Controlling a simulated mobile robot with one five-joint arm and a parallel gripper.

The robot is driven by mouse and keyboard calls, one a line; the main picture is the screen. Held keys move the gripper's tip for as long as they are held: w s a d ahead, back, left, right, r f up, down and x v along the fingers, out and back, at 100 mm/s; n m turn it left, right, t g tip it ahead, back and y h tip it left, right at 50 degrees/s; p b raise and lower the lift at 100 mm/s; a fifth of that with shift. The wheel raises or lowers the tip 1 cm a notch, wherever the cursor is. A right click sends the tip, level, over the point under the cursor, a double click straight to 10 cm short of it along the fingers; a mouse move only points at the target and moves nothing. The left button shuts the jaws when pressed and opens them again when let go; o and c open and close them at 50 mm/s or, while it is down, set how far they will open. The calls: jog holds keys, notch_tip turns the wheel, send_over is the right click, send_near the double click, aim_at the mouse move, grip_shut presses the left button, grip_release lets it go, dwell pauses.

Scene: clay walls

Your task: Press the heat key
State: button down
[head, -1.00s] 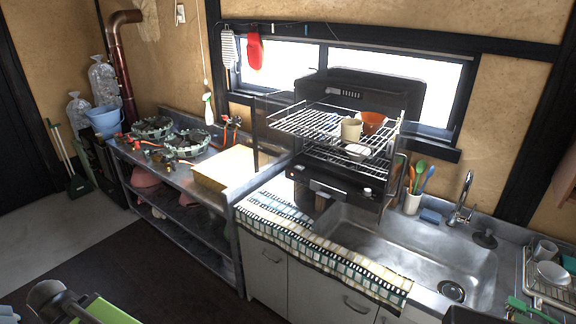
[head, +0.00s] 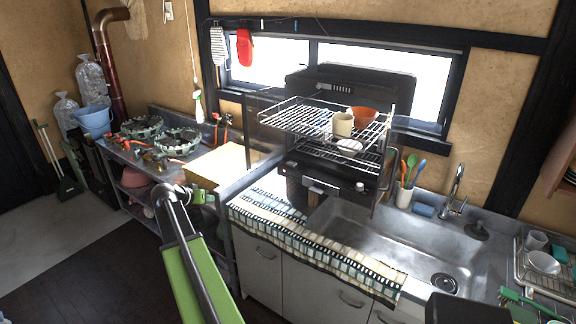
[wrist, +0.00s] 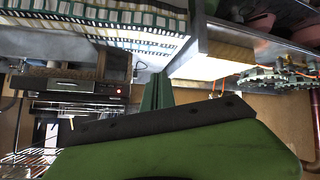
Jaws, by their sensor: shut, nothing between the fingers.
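A black appliance (head: 330,180) with a front panel and a pale knob stands on the counter under the wire rack in the head view. In the wrist view, which looks upside down, its dark front (wrist: 80,90) is at left with small red marks. I cannot make out which key is the heat key. My gripper (head: 207,197) is shut and empty, in front of the counter and to the left of the appliance, apart from it. Its green fingers (wrist: 158,92) show at the middle of the wrist view.
The wire rack (head: 320,122) holds a cream cup (head: 342,124) and an orange bowl (head: 363,118) above the appliance. A checked cloth (head: 300,245) covers the counter's front edge. The sink (head: 400,240) lies right, the stove (head: 160,135) left.

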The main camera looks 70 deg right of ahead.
jog(key=s+d+r+m+g+h, duration=0.1)
jog(key=s+d+r, duration=0.3)
jog(key=s+d, duration=0.4)
jog(key=s+d+r+m+g+h, duration=0.2)
jog(key=s+d, duration=0.7)
jog(key=d, duration=0.6)
notch_tip(320, 180, up, 2)
jog(key=m+h, duration=0.1)
jog(key=m, duration=0.1)
jog(key=shift+s+d+r+m, duration=0.2)
jog(key=shift+s+d+m, duration=0.05)
jog(key=shift+d+m, duration=0.05)
jog(key=b, duration=0.3)
send_over(288, 168)
jog(key=f, duration=0.3)
jog(key=shift+s+d, duration=0.1)
jog(key=shift+d, duration=0.15)
jog(key=f+b, duration=0.3)
jog(key=shift+a+f, duration=0.25)
jog(key=shift+a, duration=0.1)
jog(key=shift+b, duration=0.3)
